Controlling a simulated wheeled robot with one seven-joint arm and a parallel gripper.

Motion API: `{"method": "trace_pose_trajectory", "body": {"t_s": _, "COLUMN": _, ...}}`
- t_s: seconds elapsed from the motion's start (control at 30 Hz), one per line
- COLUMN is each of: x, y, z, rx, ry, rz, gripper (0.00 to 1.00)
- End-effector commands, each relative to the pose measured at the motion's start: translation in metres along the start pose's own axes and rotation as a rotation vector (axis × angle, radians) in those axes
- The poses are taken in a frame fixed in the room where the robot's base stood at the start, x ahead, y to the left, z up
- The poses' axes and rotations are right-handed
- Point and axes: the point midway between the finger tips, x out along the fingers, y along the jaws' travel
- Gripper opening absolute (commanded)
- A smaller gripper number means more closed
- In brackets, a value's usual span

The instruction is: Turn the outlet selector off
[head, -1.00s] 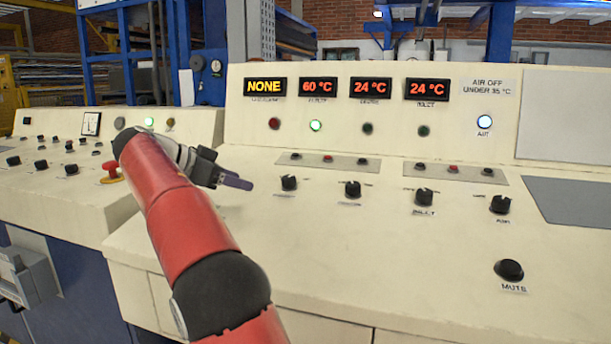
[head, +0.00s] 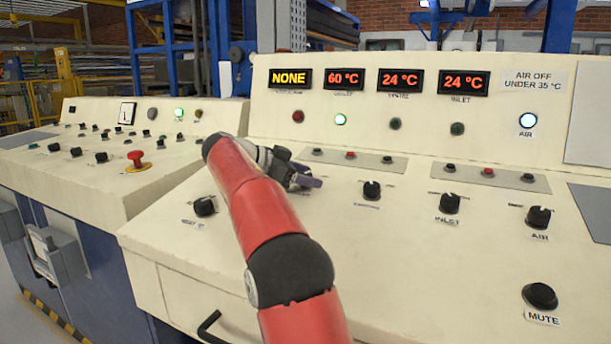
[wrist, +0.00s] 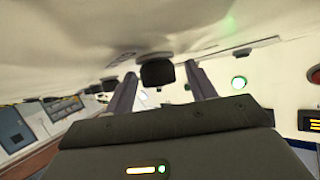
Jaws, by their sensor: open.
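The outlet selector is a black knob on the sloping cream console, in the row with the centre selector (head: 372,190), inlet selector (head: 449,203) and air selector (head: 538,217). In the head view my gripper (head: 304,181) covers its place. In the wrist view a black knob (wrist: 157,73), which fits the outlet selector, shows between my two open fingers (wrist: 161,80). I cannot tell whether they touch it or which way its pointer faces. The outlet display (head: 343,78) reads 60 °C and the green lamp (head: 340,119) below it is lit.
A small button strip (head: 400,164) lies just above the selector row. A black reset knob (head: 204,206) is left of my arm, and a mute button (head: 540,296) is at lower right. A red emergency button (head: 136,158) stands on the left console. The NONE display (head: 290,78) is lit.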

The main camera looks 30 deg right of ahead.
Motion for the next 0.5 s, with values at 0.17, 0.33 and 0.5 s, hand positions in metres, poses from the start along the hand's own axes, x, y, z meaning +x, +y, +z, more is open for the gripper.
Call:
{"method": "trace_pose_trajectory", "body": {"t_s": 0.17, "x": 0.0011, "y": 0.0000, "z": 0.0002, "rx": 0.000, "ry": 0.000, "rz": 0.000, "gripper": 0.55}}
{"method": "trace_pose_trajectory", "body": {"t_s": 0.33, "x": 0.0010, "y": 0.0000, "z": 0.0002, "rx": 0.000, "ry": -0.001, "rz": 0.000, "gripper": 0.42}}
{"method": "trace_pose_trajectory", "body": {"t_s": 0.5, "x": 0.0009, "y": 0.0000, "z": 0.0003, "rx": -0.001, "ry": -0.001, "rz": 0.000, "gripper": 0.20}}
